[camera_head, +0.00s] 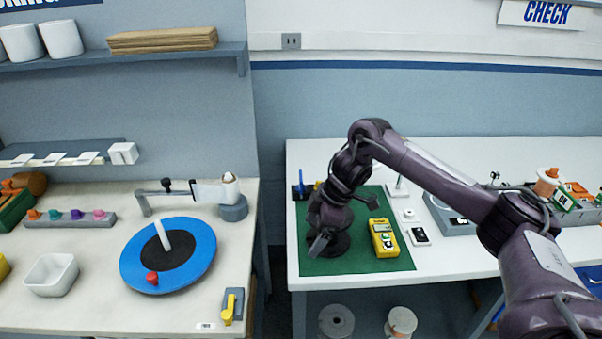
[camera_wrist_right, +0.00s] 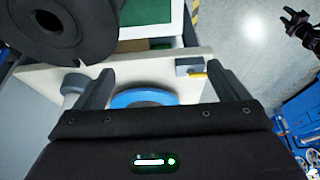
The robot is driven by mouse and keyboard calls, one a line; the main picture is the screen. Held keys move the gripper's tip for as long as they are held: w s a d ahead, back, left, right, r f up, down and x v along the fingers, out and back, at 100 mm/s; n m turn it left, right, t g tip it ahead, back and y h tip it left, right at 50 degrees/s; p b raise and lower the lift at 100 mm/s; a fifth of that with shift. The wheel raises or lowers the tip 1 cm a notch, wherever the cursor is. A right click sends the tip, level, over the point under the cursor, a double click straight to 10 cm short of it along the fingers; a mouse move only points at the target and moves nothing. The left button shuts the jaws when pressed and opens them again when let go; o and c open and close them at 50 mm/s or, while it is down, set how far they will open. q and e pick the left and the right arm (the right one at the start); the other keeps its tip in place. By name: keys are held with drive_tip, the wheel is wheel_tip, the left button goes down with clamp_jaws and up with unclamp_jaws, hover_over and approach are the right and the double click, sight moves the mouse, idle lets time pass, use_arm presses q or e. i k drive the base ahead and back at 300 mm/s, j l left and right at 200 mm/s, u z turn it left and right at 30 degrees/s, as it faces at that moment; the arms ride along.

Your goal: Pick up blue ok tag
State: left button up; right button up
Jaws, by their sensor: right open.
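I cannot clearly make out a blue OK tag in either view. A small blue item (camera_head: 302,191) stands at the left edge of the green mat (camera_head: 390,261), but I cannot tell what it is. My right gripper (camera_head: 318,246) hangs over the left part of the mat, beside a black round part (camera_head: 338,244) that it partly covers. In the right wrist view its two fingers (camera_wrist_right: 160,78) are wide apart with nothing between them. A dark gripper, apparently my left (camera_wrist_right: 292,22), shows small at the top right of that view; its jaw state is unclear.
A yellow meter (camera_head: 383,239) lies on the mat, with a small dark-and-white device (camera_head: 419,236) to its right. A green-and-white tag (camera_head: 563,198) stands near an orange-topped spool (camera_head: 547,181). The left table holds a blue turntable (camera_head: 195,273). A gap separates the tables.

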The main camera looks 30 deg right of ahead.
sight(301, 184)
drive_tip(key=i+l, duration=0.75)
drive_tip(key=i, duration=0.1)
